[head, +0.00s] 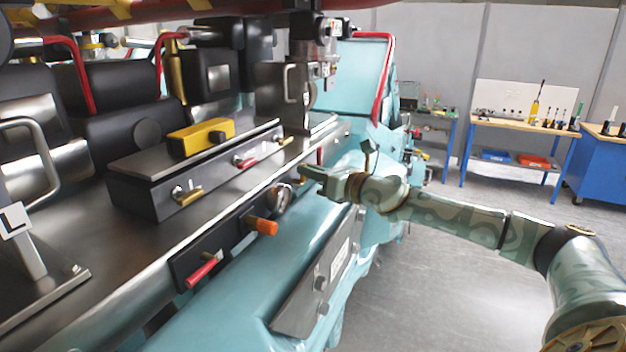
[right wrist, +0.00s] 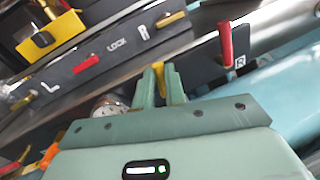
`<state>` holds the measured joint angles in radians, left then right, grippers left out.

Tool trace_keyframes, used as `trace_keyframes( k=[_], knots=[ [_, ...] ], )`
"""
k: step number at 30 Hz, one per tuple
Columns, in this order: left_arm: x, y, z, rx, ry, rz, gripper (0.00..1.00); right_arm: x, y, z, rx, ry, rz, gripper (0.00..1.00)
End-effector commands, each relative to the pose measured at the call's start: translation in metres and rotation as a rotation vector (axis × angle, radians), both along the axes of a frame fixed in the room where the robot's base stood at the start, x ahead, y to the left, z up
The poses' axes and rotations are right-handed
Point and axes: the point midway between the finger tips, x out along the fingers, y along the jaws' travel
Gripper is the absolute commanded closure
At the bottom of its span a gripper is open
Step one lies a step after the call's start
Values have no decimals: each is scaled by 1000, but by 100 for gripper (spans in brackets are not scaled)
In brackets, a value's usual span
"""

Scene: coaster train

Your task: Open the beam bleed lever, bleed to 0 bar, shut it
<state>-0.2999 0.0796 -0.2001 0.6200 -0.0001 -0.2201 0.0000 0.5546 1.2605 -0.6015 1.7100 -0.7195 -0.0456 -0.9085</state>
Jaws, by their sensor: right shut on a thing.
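My right gripper (head: 308,178) reaches in from the right to the front panel of the beam. In the right wrist view, its green fingers (right wrist: 159,84) are shut on a small yellow lever (right wrist: 168,78), which looks like the bleed lever. The fingers hide most of it, and its angle is hard to tell. A round gauge (head: 281,198) sits just left of the gripper; it also shows in the right wrist view (right wrist: 107,103), partly hidden. Its reading is too small to make out. My left gripper is not in view.
An orange knob (head: 263,226) and a red lever (head: 203,271) are on the same panel. Another red lever (right wrist: 227,42) stands close right of the fingers, by an R label. Above is a dark box (head: 150,198) with brass and red levers. A workbench (head: 530,128) stands far right.

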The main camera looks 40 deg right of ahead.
Motion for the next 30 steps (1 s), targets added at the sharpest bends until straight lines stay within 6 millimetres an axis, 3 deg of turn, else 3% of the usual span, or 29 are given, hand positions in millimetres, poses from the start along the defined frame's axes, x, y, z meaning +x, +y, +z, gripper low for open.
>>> trace_keyframes(
  k=[9,28,30],
  knots=[
    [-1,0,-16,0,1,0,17,-2,4,-2,-140,-72,0,100],
    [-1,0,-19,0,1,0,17,-3,6,-1,-184,-94,0,100],
    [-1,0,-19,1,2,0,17,-3,6,-1,-184,-94,0,74]
  ],
)
